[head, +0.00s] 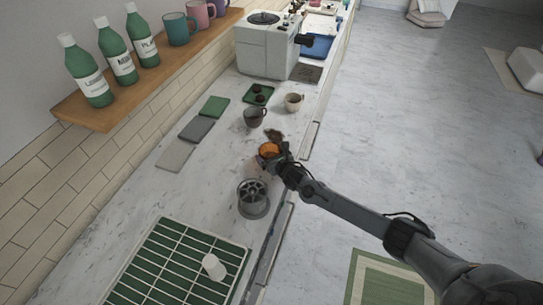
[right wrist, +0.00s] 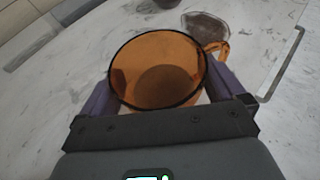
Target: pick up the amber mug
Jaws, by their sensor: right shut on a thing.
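The amber mug (head: 268,150) is over the near part of the counter in the head view. In the right wrist view the mug (right wrist: 158,72) is translucent orange with a dark rim, its mouth facing the camera and its handle on the right. My right gripper (head: 277,156) is shut on the mug, one finger on each side of its body. I cannot tell whether its base touches the counter. My left gripper is not in view.
A dark spill or patch (head: 274,135) lies just behind the mug. A dark mug (head: 255,117) and a cream mug (head: 293,102) stand farther back. The coffee machine (head: 265,50) is at the back.

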